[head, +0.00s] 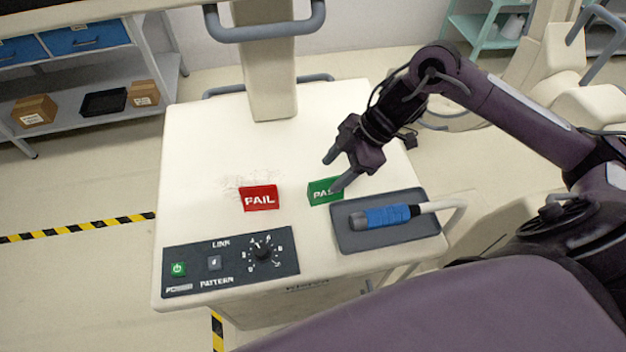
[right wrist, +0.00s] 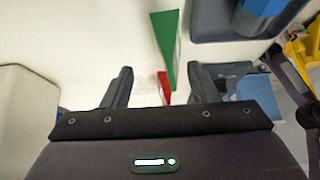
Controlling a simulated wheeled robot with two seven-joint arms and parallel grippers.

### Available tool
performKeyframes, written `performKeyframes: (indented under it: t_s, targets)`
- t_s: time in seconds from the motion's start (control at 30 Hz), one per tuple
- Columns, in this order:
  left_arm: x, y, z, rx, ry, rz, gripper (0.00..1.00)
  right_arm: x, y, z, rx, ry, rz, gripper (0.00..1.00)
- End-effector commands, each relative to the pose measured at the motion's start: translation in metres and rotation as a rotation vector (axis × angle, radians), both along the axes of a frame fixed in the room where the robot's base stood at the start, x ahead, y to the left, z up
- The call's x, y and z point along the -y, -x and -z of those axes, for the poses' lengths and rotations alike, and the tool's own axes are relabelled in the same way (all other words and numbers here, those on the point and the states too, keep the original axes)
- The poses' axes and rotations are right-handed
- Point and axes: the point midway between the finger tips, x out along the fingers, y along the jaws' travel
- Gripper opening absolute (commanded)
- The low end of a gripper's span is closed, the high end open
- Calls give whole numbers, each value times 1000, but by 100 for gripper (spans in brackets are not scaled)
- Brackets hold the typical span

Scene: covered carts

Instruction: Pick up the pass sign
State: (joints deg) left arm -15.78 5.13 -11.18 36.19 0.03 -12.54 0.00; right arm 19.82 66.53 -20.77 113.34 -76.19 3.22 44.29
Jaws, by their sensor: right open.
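The green pass sign (head: 320,192) stands on the white cart top, left of the blue-handled probe's tray. My right gripper (head: 334,174) is open just above and beside the sign, and one finger overlaps the sign's right end in the head view. In the right wrist view the pass sign (right wrist: 166,45) shows as a narrow green wedge beyond the open fingers (right wrist: 160,82), closer to the right finger. Nothing is held. Whether a finger touches the sign I cannot tell. My left gripper is not in view.
A red fail sign (head: 259,198) stands left of the pass sign. A grey tray (head: 432,230) holds a blue-handled probe (head: 388,216). A control panel (head: 230,263) lies at the front left. A column (head: 270,80) rises behind. The cart top behind the signs is clear.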

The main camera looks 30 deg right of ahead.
Motion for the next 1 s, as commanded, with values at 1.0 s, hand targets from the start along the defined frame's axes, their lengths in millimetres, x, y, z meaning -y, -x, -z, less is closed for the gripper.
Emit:
performKeyframes:
  t_s: [1.0]
  targets:
    - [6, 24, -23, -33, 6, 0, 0, -40, -2, 48, 2, 0, 1, 17]
